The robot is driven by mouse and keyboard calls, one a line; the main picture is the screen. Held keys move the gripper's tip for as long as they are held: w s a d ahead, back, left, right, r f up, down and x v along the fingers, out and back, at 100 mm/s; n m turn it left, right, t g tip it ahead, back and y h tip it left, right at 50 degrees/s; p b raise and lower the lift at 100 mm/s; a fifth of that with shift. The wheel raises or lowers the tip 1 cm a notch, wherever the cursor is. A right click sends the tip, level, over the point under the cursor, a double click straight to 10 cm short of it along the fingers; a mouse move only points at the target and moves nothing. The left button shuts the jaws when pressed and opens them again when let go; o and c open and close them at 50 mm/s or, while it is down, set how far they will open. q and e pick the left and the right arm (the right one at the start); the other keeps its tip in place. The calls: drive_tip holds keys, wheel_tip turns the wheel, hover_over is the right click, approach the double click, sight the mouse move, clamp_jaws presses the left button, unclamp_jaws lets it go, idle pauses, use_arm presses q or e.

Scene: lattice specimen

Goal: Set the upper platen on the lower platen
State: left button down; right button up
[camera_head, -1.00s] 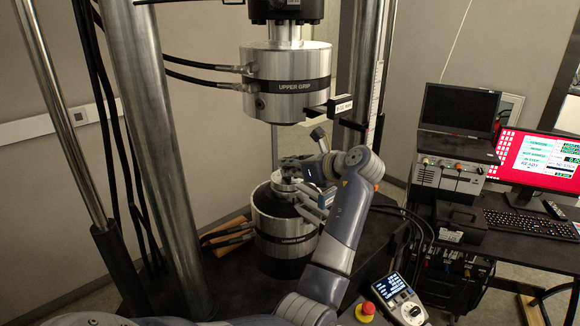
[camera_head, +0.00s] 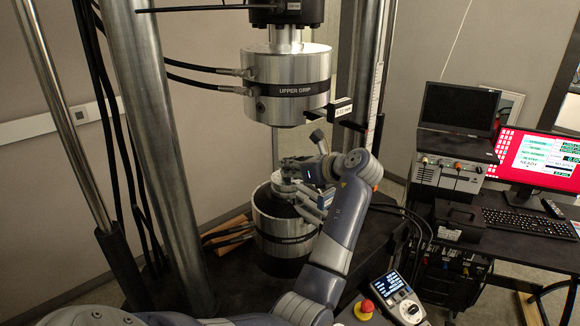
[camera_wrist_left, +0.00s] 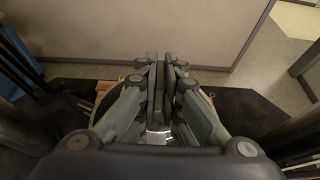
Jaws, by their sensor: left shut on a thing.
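My left gripper (camera_head: 300,169) is over the top of the lower grip, a silver cylinder with a dark band (camera_head: 286,238). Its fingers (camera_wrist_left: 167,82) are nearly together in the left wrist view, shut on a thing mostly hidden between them. Small round silvery metal (camera_head: 284,187) shows just under the fingers, on or just above the lower grip. I cannot tell where one platen ends and the other begins, or whether they touch. A bright metal patch (camera_wrist_left: 158,135) also shows below the fingers in the wrist view. My right gripper is not in view.
The silver upper grip (camera_head: 290,90) hangs above my gripper, with a small black bracket (camera_head: 342,108) at its right. A thick steel column (camera_head: 150,150) stands left. A control handset (camera_head: 397,297) and a red button (camera_head: 366,307) are at front right.

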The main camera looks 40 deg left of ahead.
use_arm(q)
drive_tip(key=shift+r, duration=0.15)
idle(0.3)
drive_tip(key=shift+f+p, duration=0.25)
drive_tip(key=shift+p, duration=0.45)
idle(0.3)
drive_tip(key=c, duration=1.7)
unclamp_jaws()
drive_tip(key=shift+s+d, duration=0.1)
drive_tip(key=shift+s, duration=0.05)
drive_tip(key=shift+o, duration=0.9)
drive_tip(key=shift+f, duration=0.3)
drive_tip(key=o, duration=0.3)
drive_tip(key=shift+r, duration=0.25)
